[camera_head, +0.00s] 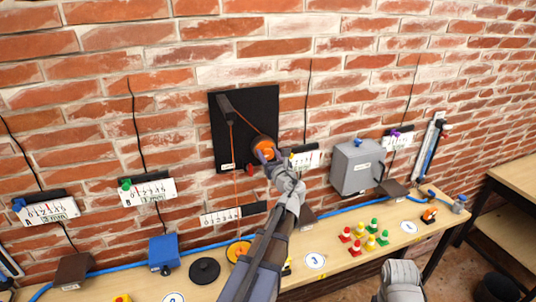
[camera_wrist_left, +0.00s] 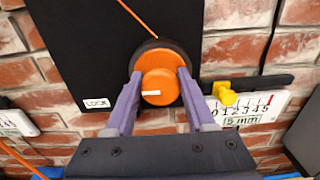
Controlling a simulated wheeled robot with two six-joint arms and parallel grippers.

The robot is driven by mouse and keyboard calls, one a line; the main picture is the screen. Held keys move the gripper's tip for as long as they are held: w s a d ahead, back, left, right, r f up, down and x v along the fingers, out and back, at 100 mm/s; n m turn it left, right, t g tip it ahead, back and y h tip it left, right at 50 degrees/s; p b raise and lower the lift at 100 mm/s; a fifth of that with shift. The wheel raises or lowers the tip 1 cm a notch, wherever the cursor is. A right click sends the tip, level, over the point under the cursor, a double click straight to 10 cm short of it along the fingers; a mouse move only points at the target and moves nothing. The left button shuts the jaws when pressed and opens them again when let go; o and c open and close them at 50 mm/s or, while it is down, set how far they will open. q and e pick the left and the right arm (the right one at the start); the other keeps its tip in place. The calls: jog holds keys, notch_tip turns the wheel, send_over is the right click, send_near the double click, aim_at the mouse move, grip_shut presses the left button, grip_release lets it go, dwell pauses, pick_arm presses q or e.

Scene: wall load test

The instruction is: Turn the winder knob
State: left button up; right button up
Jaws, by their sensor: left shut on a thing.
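The orange winder knob (camera_wrist_left: 158,87) sits on a dark round base on a black panel (camera_head: 226,107) fixed to the brick wall. A white mark on the knob points to the left in the left wrist view. My left gripper (camera_wrist_left: 157,84) has its two purple fingers on either side of the knob and is shut on it. In the head view the left gripper (camera_head: 270,158) covers part of the knob (camera_head: 264,147). An orange cord (camera_wrist_left: 136,16) runs from the knob up to the panel's upper arm.
A small white label reading LOCK (camera_wrist_left: 96,103) is on the panel. A yellow pointer (camera_wrist_left: 225,93) sits by a 5 mm scale (camera_wrist_left: 245,108) to the right. A grey box (camera_head: 357,168) hangs on the wall, and small cones (camera_head: 370,243) stand on the bench below.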

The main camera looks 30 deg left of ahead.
pick_arm(q)
grip_shut()
